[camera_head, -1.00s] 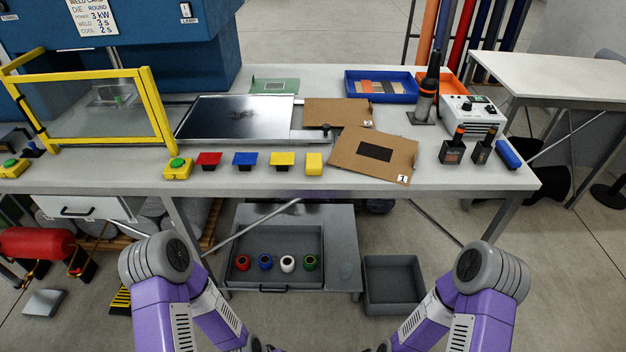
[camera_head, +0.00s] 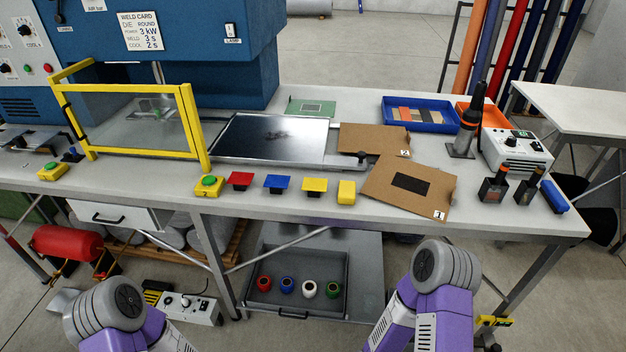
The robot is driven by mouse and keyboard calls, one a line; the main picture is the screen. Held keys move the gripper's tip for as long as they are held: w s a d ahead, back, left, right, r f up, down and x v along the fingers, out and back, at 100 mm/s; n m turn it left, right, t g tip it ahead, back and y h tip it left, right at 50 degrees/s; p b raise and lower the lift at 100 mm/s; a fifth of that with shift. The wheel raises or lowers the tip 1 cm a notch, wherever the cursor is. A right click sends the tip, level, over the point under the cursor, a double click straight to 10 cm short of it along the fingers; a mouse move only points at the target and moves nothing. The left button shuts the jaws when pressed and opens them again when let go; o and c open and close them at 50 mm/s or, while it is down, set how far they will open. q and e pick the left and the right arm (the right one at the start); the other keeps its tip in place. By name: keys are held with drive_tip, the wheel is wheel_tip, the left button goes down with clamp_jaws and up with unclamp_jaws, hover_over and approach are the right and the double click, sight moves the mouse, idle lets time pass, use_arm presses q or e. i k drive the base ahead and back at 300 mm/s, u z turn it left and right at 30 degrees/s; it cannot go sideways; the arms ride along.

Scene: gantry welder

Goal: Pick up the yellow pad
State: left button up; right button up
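A yellow-topped pad (camera_head: 314,186) on a small dark base stands near the front edge of the workbench (camera_head: 270,209). It is the rightmost of a row with a red pad (camera_head: 240,179) and a blue pad (camera_head: 277,183). A plain yellow block (camera_head: 347,191) stands just right of it, with a small gap. Parts of both my arms show low in the picture, below and in front of the bench. Neither gripper's fingers can be seen, and nothing of mine touches the pads.
A green button box (camera_head: 209,186) sits left of the pads. Cardboard sheet 1 (camera_head: 440,195) lies to the right, and a metal plate (camera_head: 268,137) lies behind. A yellow-framed guard (camera_head: 196,125) stands at left. Below is a grey drawer (camera_head: 297,312) with several coloured jars.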

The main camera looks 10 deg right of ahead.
sight(346, 194)
drive_tip(key=z, duration=0.15)
drive_tip(key=i, duration=0.7)
drive_tip(key=z, duration=0.6)
